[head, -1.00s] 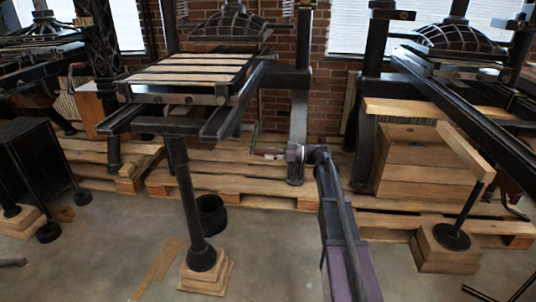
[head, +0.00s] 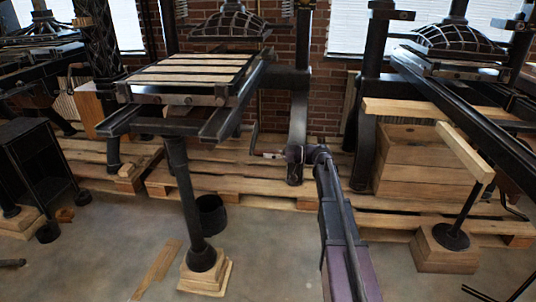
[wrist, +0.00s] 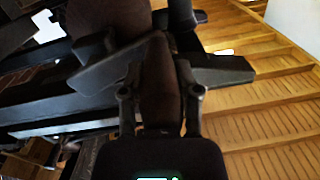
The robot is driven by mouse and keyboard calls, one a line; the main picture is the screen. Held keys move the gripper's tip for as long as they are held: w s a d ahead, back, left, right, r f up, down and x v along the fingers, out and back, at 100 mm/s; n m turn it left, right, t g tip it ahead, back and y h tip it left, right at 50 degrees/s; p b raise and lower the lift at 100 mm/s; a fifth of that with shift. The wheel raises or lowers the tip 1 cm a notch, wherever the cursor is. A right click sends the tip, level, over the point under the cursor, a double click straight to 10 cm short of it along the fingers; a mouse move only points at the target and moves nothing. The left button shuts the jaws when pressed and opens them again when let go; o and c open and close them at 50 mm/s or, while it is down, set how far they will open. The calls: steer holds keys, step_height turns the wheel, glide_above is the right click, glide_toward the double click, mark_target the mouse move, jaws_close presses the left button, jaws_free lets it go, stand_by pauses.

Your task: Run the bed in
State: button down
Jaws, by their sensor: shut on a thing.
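The bed (head: 186,77) of the middle press is a flat frame with pale wooden slats. It sits on the dark rails (head: 232,108), out in front of the domed press head (head: 227,27). A thin dark crank (head: 254,136) hangs beside the rails, with its handle at the lower end. My gripper (head: 275,155) is at that handle, low in front of the press upright. In the wrist view my gripper (wrist: 160,95) has its two fingers closed around the brown handle (wrist: 160,78). The far end of the handle is hidden by dark parts.
A dark post (head: 187,200) on wooden blocks supports the rails at the front. Wooden pallets (head: 225,180) lie under the press. Another press with long rails (head: 455,105) and a wooden box (head: 408,165) stands to the right. The concrete floor in front is mostly clear.

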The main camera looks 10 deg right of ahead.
steer(key=shift+w+r, duration=0.1)
steer(key=shift+r, duration=0.2)
steer(key=shift+a+r+p, duration=0.1)
steer(key=shift+r+p, duration=0.55)
steer(key=shift+p, duration=0.15)
steer(key=shift+s+r+m+p, duration=0.35)
steer(key=shift+r+m+p, duration=0.25)
steer(key=shift+r+m, duration=0.15)
steer(key=c, duration=1)
jaws_free()
steer(key=shift+s+f, duration=0.1)
steer(key=shift+c, duration=0.2)
steer(key=o, duration=0.7)
steer(key=shift+d, duration=0.2)
steer(key=v, duration=1.1)
steer(key=shift+d, duration=0.4)
